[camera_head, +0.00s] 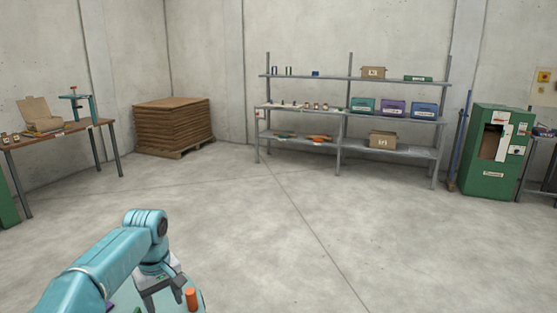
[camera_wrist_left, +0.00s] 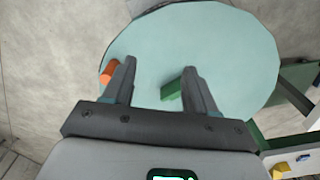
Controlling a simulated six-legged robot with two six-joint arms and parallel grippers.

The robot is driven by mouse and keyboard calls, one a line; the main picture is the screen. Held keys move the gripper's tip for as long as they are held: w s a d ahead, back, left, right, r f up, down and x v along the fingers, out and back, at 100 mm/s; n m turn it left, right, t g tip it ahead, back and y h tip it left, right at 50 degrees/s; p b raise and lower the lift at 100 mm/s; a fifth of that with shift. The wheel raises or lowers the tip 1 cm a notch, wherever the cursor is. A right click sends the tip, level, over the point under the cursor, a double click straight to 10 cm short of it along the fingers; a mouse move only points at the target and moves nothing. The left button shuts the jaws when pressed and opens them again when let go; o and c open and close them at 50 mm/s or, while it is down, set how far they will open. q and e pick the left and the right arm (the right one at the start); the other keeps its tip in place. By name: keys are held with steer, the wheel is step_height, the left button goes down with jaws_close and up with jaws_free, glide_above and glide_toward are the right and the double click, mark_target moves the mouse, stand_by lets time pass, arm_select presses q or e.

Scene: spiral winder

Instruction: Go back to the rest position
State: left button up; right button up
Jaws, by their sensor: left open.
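My left gripper (camera_head: 160,297) is at the bottom left of the head view, low over a round teal surface (camera_head: 195,305). In the left wrist view the two dark fingers of the gripper (camera_wrist_left: 158,70) stand wide apart with nothing held between them. An orange cylinder (camera_head: 192,298) stands on the teal surface beside the gripper. It also shows in the left wrist view (camera_wrist_left: 107,71), just left of the left finger. A green block (camera_wrist_left: 178,88) lies by the right finger and is partly hidden by it. My right gripper is not in view.
A workbench (camera_head: 55,132) with a carton and a teal stand is at the left. Stacked brown sheets (camera_head: 173,127) lie on a pallet. A shelf rack (camera_head: 345,116) with bins stands at the back, a green machine (camera_head: 493,165) at the right. The middle floor is clear.

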arm_select(q)
steer(key=s+d+f+m+h+p, duration=0.15)
steer(key=s+d+f, duration=0.3)
steer(key=f, duration=0.55)
steer(key=s+d+f+m+h+p, duration=0.1)
steer(key=s+d+f+m, duration=0.3)
steer(key=f, duration=0.5)
steer(key=s+d+f+p, duration=0.1)
steer(key=s+d+f, duration=0.1)
steer(key=s, duration=0.9)
steer(key=s+d+f+m+h+p, duration=0.1)
steer(key=s+d+f+p, duration=0.1)
steer(key=s, duration=0.9)
step_height(320, 180, down, 2)
steer(key=shift+d, duration=0.85)
steer(key=shift+s+h, duration=0.1)
steer(key=shift+h, duration=0.15)
steer(key=shift+a, duration=0.1)
